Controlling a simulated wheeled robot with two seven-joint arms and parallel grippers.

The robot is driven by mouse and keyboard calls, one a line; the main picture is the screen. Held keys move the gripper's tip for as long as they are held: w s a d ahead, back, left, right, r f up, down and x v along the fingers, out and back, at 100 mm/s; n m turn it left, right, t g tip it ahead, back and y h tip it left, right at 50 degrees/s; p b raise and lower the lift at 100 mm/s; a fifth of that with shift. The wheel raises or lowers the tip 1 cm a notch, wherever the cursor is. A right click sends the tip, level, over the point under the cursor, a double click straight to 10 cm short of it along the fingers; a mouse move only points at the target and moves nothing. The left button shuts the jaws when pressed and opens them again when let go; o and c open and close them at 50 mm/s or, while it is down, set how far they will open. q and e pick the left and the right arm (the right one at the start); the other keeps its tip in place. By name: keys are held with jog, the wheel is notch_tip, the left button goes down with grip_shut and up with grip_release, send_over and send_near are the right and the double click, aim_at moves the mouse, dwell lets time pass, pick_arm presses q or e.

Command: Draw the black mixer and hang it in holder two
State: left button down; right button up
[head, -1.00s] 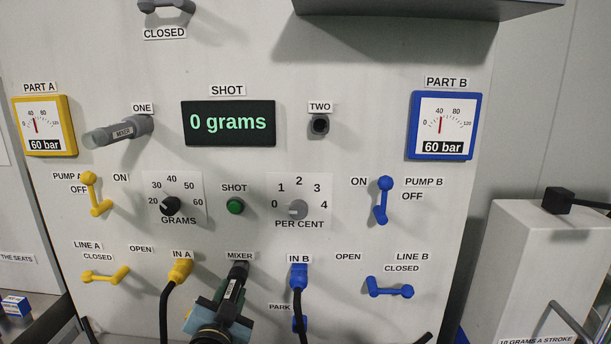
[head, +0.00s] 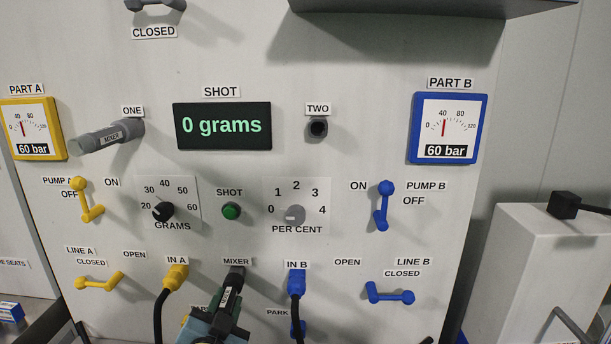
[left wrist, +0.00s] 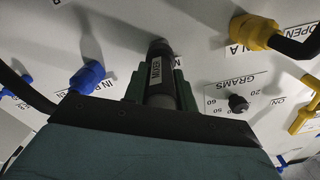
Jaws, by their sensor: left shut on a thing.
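The black mixer (head: 228,294) points out from the panel below the MIXER label, its upper end at the black port there. I cannot tell whether it is still seated in the port. It also shows in the left wrist view (left wrist: 160,72) with its MIXER tag facing the camera. My left gripper (head: 219,316) is shut around the mixer's body; its green fingers lie on both sides of it in the left wrist view (left wrist: 158,88). Holder two (head: 317,128), a dark round socket under the TWO label, is empty. My right gripper is out of view.
A grey mixer (head: 108,137) hangs in holder one. The yellow IN A hose (head: 174,277) and blue IN B hose (head: 296,284) flank the black mixer closely. The shot button (head: 231,211) and per cent knob (head: 295,214) lie between it and holder two.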

pick_arm(q)
jog(key=shift+s+a, duration=0.1)
jog(key=shift+s, duration=0.05)
jog(key=shift+s+p, duration=0.15)
jog(key=shift+p, duration=0.15)
jog(key=shift+s, duration=0.3)
jog(key=shift+s+p, duration=0.65)
jog(key=shift+s, duration=1.4)
